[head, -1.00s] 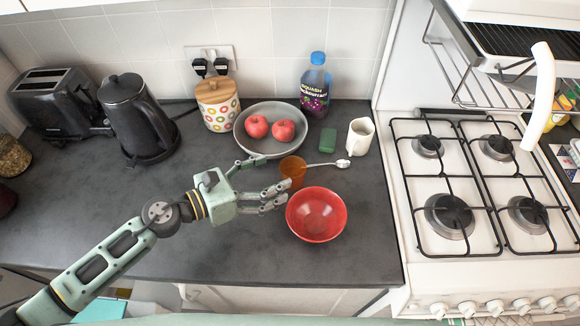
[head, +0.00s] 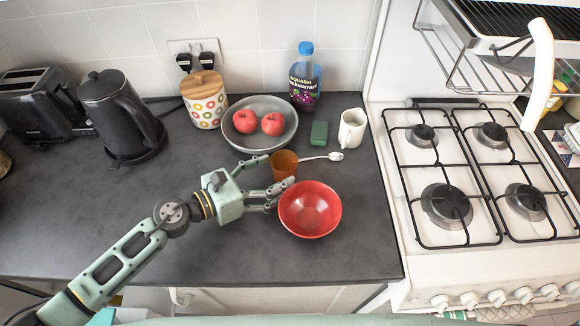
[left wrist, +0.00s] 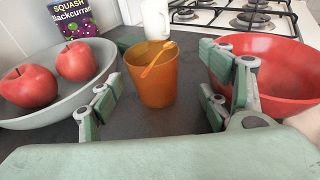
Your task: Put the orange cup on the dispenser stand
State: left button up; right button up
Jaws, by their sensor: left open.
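The orange cup (head: 284,162) stands upright on the dark counter, just behind the red bowl. In the left wrist view the cup (left wrist: 152,82) is see-through, and a thin stick shape shows at its rim; I cannot tell whether it is inside or behind. My left gripper (head: 272,181) is open at the cup, its fingers low over the counter. In the left wrist view its fingers (left wrist: 168,95) spread to either side of the cup, with a gap on both sides. I cannot make out a dispenser stand. My right gripper is not in view.
The red bowl (head: 310,222) is close beside the left fingers. A grey bowl with apples (head: 240,143), a white spoon (head: 325,157), a green sponge (head: 319,134), a white mug (head: 352,130) and a squash bottle (head: 305,88) stand behind. A gas hob (head: 470,235) is right. The front-left counter is clear.

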aim_at(294, 163)
pick_arm(q)
jog(key=x, duration=0.2)
jog(key=p+x, duration=0.1)
jog(key=x, duration=0.1)
jog(key=shift+w+a+r, duration=0.15)
jog(key=shift+w+a, duration=0.05)
jog(key=shift+w, duration=0.05)
jog(key=shift+w+d+f, duration=0.15)
jog(key=shift+d+f, duration=0.05)
jog(key=shift+d, duration=0.1)
jog(key=c, duration=1.2)
